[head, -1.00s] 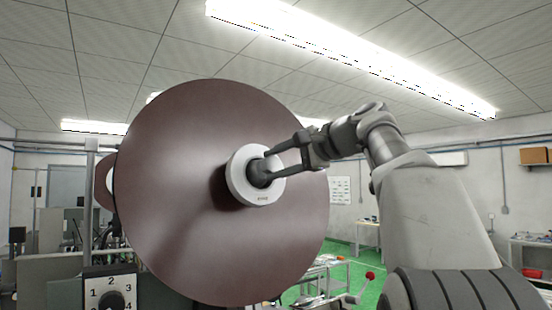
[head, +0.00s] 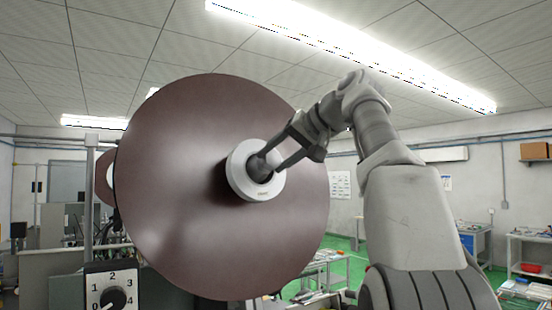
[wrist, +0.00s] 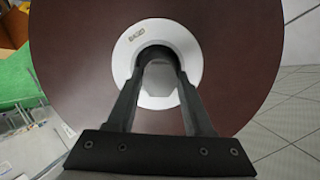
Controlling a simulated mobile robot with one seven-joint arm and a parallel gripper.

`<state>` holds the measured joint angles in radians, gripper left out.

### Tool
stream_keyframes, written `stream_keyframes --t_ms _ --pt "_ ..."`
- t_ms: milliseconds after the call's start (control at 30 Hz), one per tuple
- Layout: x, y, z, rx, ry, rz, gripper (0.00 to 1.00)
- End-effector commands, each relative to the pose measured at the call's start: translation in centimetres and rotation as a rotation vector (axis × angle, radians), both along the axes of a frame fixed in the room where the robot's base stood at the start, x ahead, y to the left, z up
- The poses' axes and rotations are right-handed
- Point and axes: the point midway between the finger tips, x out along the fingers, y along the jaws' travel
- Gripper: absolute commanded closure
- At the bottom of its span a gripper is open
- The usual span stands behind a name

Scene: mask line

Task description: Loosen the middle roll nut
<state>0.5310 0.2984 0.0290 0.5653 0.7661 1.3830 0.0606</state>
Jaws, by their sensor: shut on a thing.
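A large dark brown-red roll (head: 175,190) with a white hub (head: 239,182) stands upright in front of me. The dark roll nut (head: 258,171) sits at the centre of the hub. My gripper (head: 263,165) reaches it from the upper right, its two fingers on either side of the nut. In the wrist view the gripper (wrist: 158,62) closes around the nut, in front of the white hub (wrist: 193,56) and the roll (wrist: 75,60). The fingers hide part of the nut.
A selector dial (head: 112,298) with numbers stands on the machine at lower left. Part of another roll (head: 104,174) shows behind the large one. A bench (head: 527,290) stands at far right. Green floor (head: 341,244) is visible beyond the roll.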

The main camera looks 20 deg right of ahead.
Motion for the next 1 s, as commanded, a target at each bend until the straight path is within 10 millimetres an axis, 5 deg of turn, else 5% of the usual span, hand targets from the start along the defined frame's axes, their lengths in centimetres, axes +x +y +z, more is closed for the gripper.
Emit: stream_keyframes --t_ms 1000 --pt "-0.06 0.28 -0.05 -0.881 -0.171 0.216 1.0"
